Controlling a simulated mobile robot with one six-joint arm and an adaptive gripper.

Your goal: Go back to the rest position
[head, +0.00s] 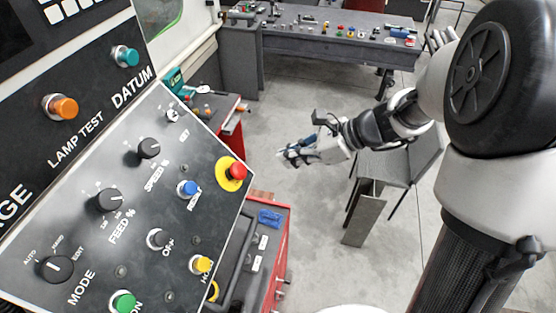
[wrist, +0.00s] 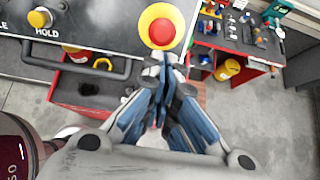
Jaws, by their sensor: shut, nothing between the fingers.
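My gripper (head: 284,154) is shut and empty, held out in the air over the floor to the right of the control panel (head: 205,245) in the head view. I cannot tell the exact distance from the wrist view.
The panel carries several knobs and buttons. A red tool cart (head: 270,232) with a blue item stands below the panel edge. Another red cart (head: 217,127) is behind it. A grey workbench (head: 310,45) stands at the back. Open floor lies between.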

